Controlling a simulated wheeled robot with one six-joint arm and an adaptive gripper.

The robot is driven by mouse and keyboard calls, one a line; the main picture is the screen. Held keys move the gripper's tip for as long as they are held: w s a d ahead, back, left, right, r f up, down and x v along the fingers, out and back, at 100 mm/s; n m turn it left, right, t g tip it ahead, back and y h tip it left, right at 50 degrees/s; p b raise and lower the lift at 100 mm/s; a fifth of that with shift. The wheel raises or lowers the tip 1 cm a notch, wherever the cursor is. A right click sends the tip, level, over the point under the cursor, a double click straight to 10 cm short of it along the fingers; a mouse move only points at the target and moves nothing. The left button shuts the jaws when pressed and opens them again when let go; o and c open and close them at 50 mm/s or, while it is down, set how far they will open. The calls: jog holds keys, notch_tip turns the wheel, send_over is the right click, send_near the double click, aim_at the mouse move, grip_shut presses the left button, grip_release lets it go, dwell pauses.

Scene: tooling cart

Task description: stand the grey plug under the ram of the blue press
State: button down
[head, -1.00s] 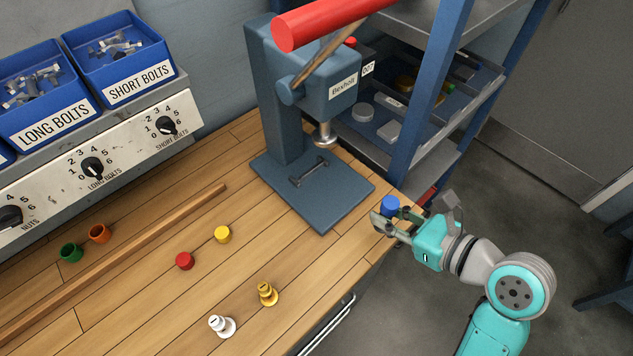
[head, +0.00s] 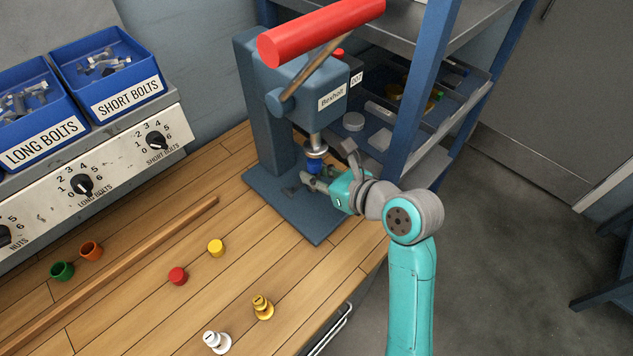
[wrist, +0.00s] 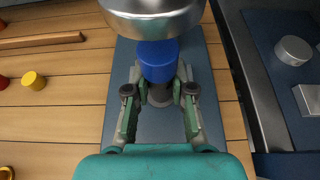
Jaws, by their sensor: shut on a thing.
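The blue press (head: 262,110) stands at the back of the bench, with its ram (head: 316,140) above its base plate (head: 310,222). My gripper (head: 308,180) is over the plate, shut on the grey plug (wrist: 160,97). A blue sleeve (wrist: 158,62) sits on the plug and hides its upper part; it also shows in the head view (head: 315,167). The wrist view shows the ram's round end (wrist: 152,18) directly over the sleeve, covering part of its top. I cannot tell whether the plug's foot touches the plate.
A white plug (head: 217,342), a gold plug (head: 262,307) and red (head: 177,276) and yellow (head: 215,247) sleeves stand on the bench. Green (head: 62,271) and orange (head: 91,251) sleeves lie beyond a wooden strip (head: 150,252). A blue-framed rack (head: 415,95) is right of the press.

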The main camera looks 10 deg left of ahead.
jog(key=shift+f, duration=1.5)
jog(key=shift+f, duration=0.1)
jog(key=c, duration=1)
grip_release()
jog(key=v, duration=1.2)
